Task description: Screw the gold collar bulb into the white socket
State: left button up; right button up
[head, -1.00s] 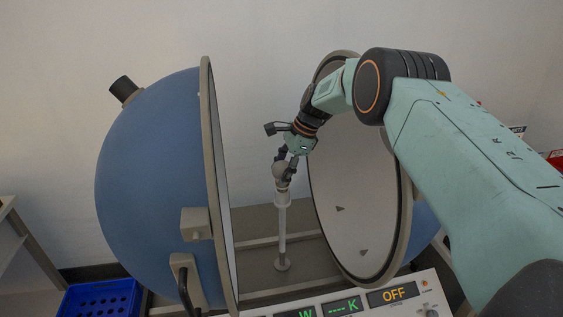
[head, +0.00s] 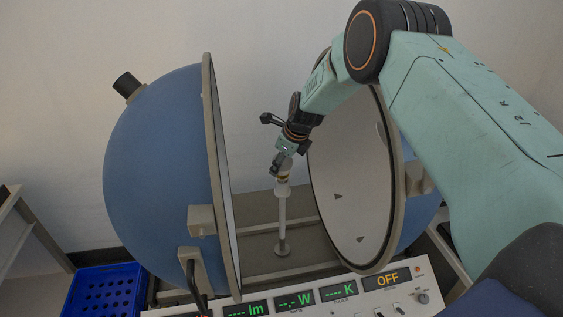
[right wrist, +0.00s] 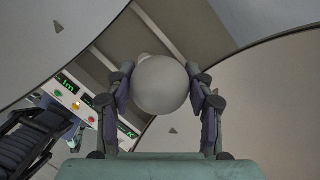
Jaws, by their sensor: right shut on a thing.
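The bulb is a pale, frosted globe (right wrist: 162,85), seen end-on between my fingers in the right wrist view. In the head view its gold collar (head: 283,179) shows just below my fingers, at the top of the white socket (head: 283,191). The socket stands upright on a thin white post between the sphere halves. My right gripper (head: 279,163) is shut on the bulb from above; its two fingers also show in the right wrist view (right wrist: 160,90). How deep the collar sits in the socket is hidden.
The blue left half-sphere (head: 155,165) and the open right half with its pale disc (head: 345,180) stand close on both sides. A control panel (head: 300,298) with green readouts and an orange OFF lies in front. A blue crate (head: 105,290) is at lower left.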

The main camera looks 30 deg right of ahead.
jog(key=shift+m+h, duration=0.4)
jog(key=shift+m, duration=0.7)
jog(key=o, duration=1)
jog(key=shift+o, duration=0.2)
